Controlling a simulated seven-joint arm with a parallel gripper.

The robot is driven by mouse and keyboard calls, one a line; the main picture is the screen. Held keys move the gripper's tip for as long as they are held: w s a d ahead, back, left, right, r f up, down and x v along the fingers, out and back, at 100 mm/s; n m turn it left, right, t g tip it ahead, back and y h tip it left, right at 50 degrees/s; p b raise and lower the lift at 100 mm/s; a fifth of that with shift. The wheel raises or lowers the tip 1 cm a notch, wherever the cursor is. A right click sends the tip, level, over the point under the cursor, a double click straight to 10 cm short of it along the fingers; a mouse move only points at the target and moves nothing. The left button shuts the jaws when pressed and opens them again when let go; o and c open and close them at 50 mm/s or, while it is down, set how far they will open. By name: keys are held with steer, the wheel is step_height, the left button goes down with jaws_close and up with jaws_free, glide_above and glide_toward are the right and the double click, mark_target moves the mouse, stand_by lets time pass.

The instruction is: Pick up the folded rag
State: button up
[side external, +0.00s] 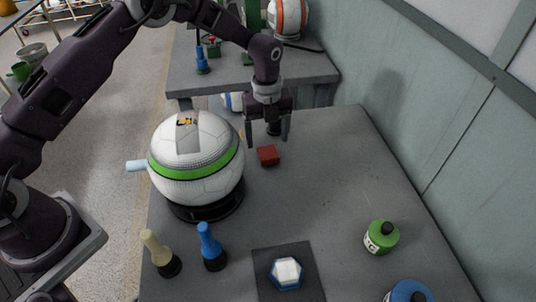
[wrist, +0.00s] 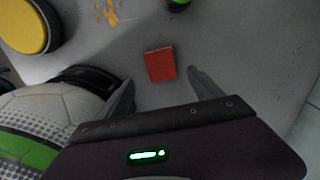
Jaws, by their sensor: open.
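The folded rag (side external: 268,155) is a small red block-like square lying flat on the grey bench, just right of the large ball. In the wrist view the rag (wrist: 160,65) shows as a red rectangle, slightly tilted, ahead of the fingertips and between their lines. My gripper (side external: 267,140) is above and a little behind the rag in the side view, fingers pointing down and apart. In the wrist view my gripper (wrist: 161,80) has nothing between its fingers.
A white ball with a green band (side external: 195,160) sits on a black ring base (side external: 206,208) close left of the rag. A yellow round pad (wrist: 25,28) and a yellow spill (wrist: 110,13) show in the wrist view. A green bottle (side external: 381,238) stands front right. The bench right of the rag is clear.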

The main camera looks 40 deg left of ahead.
mark_target(269, 153)
step_height(269, 153, down, 6)
steer(key=shift+w+d, duration=0.1)
steer(key=shift+d, duration=0.05)
steer(key=c, duration=1.4)
